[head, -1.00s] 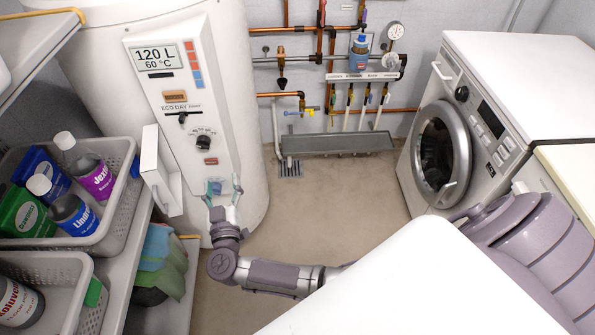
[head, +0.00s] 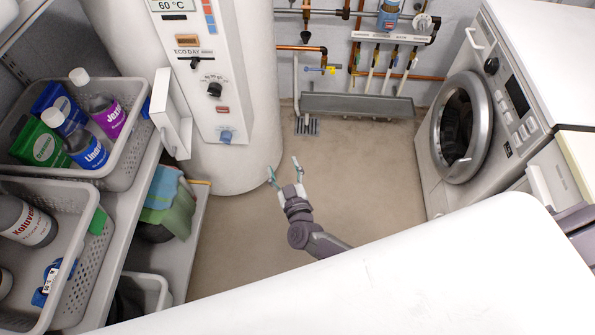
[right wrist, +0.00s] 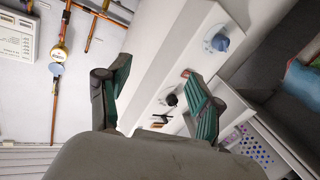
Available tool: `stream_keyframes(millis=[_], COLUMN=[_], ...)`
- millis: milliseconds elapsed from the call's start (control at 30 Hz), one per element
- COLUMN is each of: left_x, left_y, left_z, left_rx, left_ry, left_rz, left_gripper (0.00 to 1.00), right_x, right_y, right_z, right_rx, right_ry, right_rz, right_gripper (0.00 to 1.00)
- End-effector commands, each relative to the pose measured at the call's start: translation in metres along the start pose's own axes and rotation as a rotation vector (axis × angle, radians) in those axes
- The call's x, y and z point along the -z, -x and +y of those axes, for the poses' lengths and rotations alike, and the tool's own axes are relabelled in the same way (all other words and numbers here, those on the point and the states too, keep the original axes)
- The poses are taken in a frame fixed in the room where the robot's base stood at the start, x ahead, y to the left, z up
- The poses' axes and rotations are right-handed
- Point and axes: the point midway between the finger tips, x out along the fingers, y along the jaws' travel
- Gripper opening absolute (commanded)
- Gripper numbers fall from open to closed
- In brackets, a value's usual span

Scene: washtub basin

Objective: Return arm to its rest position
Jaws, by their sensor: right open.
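My right gripper (head: 285,168) is open and empty, its green-lined fingers apart. In the head view it shows above the bare floor, right of the water heater (head: 262,75) and apart from its control panel (head: 207,60). The right arm comes up from behind a white surface at the bottom, which hides the rest of it. In the right wrist view the open fingers (right wrist: 157,82) frame the panel (right wrist: 165,60), with the blue knob (right wrist: 219,42) beyond the right finger. A white flap (head: 172,115) stands open at the panel's left. My left gripper is not in view.
A shelf with grey baskets (head: 128,160) of bottles is on the left, with cloths (head: 168,205) below. A washing machine (head: 490,110) stands on the right. Pipes and a grey drain trough (head: 357,106) are at the back wall. The floor (head: 350,170) between is clear.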

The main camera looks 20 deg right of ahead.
Motion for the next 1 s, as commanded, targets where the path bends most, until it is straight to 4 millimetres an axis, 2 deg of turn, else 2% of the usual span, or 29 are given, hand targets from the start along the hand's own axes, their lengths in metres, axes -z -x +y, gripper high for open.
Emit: stream_keyframes(millis=[200,800,867,967,1000], left_x=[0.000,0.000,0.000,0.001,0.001], left_y=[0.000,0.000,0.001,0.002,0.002], left_z=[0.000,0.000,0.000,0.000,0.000], left_rx=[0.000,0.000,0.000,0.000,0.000], left_ry=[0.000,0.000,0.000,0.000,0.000], left_rz=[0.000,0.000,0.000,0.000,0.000], left_gripper=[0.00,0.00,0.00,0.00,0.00], right_x=[-0.011,-0.014,-0.023,-0.057,-0.077], right_y=[0.005,0.006,0.011,0.030,0.043], right_z=[-0.003,-0.003,-0.005,-0.010,-0.013], right_rx=[0.027,0.032,0.051,0.120,0.158], right_ry=[0.000,0.001,0.002,0.002,0.003], right_rz=[-0.020,-0.026,-0.044,-0.121,-0.169], right_gripper=[0.65,0.65,0.65,0.65,0.65])
